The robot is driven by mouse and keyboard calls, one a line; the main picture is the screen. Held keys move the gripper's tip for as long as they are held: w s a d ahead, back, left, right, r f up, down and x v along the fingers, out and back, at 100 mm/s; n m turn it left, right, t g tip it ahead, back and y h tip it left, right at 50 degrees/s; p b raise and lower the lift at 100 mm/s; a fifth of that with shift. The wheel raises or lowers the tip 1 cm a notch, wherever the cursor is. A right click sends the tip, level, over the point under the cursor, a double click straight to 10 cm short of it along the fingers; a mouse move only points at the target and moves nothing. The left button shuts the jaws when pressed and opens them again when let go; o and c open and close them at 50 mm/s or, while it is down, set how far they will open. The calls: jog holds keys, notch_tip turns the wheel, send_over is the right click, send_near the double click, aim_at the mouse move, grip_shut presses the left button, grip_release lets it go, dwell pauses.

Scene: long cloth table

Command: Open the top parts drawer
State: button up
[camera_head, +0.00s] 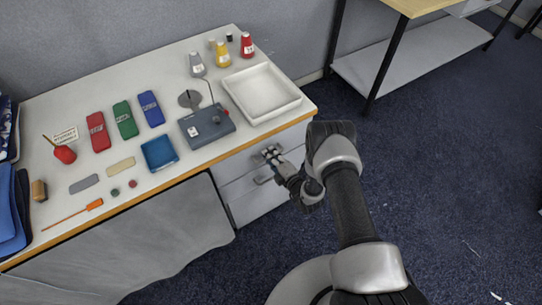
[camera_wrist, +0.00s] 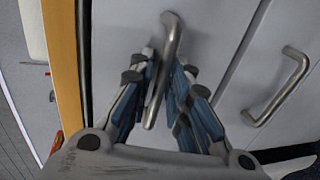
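The top parts drawer (camera_head: 236,165) is the upper grey front under the right end of the table, and it looks flush with the cabinet. In the wrist view its pale front (camera_wrist: 122,28) lies beside the orange table edge. Its metal bar handle (camera_wrist: 171,38) runs between the two fingers of my gripper (camera_wrist: 167,64). In the head view my gripper (camera_head: 271,154) is at the top drawer's front and partly hides the handle.
A lower drawer with its own bar handle (camera_wrist: 284,88) is just below. Above, the tabletop holds a white tray (camera_head: 262,92), a grey-blue device (camera_head: 207,126), bottles and several coloured packs. Open carpet (camera_head: 440,170) lies to the right. A grey cloth (camera_head: 130,240) hangs left of the drawers.

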grip_shut()
dwell(0.4)
